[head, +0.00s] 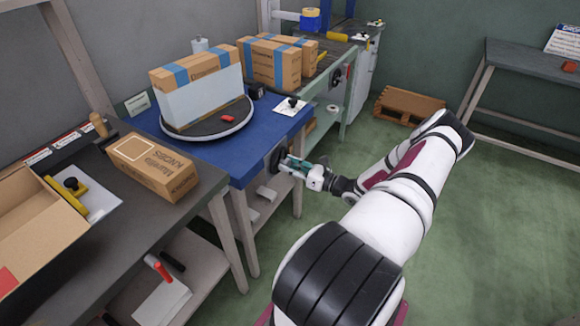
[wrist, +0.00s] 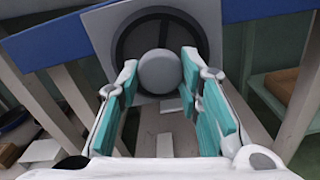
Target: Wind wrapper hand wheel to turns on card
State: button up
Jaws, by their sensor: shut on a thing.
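The wrapper hand wheel (head: 277,159) is on the front of the blue wrapper table (head: 231,166). In the wrist view it is a dark round rim on a grey plate, with a round grey knob (wrist: 160,73). My gripper (head: 288,164) is at the wheel, its teal-padded fingers (wrist: 160,82) closed on either side of the knob. A turntable (head: 190,138) on the table bears a box (head: 205,98) partly covered in whitish wrap. A small card (head: 137,103) stands at the table's back left; its writing is too small to read.
A red item (head: 227,119) lies on the turntable. A white sheet with a black knob-like thing (head: 291,105) lies at the table's right. Taped boxes (head: 272,64) stand behind. A brown carton (head: 152,166) sits on the left bench. The green floor at right is clear around my arm.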

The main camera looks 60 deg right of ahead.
jog(key=m+b, duration=0.1)
jog(key=m, duration=0.8)
jog(key=m+b, duration=0.1)
jog(key=m, duration=0.9)
jog(key=shift+a+r, duration=0.2)
jog(key=m, duration=0.6)
jog(key=shift+r+m, duration=0.1)
jog(key=shift+m, duration=0.2)
jog(key=o, duration=1.1)
jog(key=shift+d, duration=0.1)
jog(key=s, duration=0.8)
jog(key=s+d, duration=0.1)
jog(key=s, duration=0.3)
